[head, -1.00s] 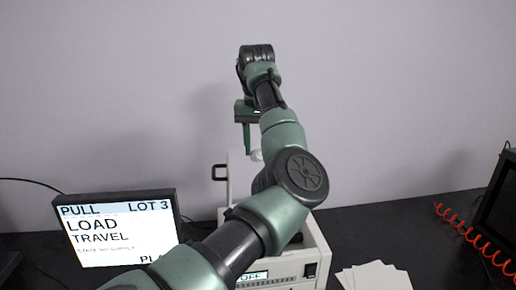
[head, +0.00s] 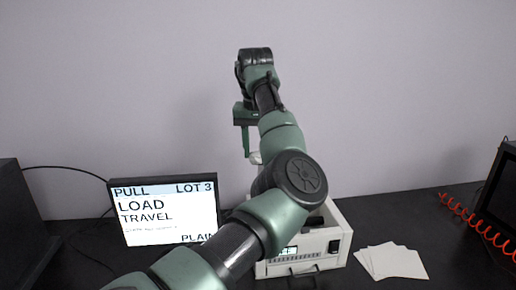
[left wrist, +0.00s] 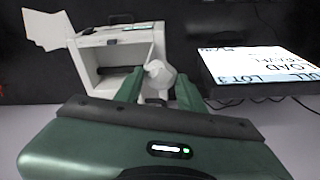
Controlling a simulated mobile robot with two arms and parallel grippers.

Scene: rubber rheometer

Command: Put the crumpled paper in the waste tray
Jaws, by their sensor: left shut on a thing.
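My left gripper (head: 250,150) is raised above and behind the white instrument, partly hidden by my own arm in the head view. In the left wrist view its two green fingers (left wrist: 160,92) are shut on the crumpled paper (left wrist: 160,73), a small white faceted ball. In the head view only a bit of the paper (head: 255,158) shows at the fingertips. I cannot make out a waste tray in either view. My right gripper is not in view.
A white box-shaped instrument (head: 335,240) with an open top stands on the black bench; it also shows in the left wrist view (left wrist: 85,55). A screen (head: 165,212) stands left of it. White sheets (head: 395,262) lie to its right, near a red coiled cord (head: 470,220).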

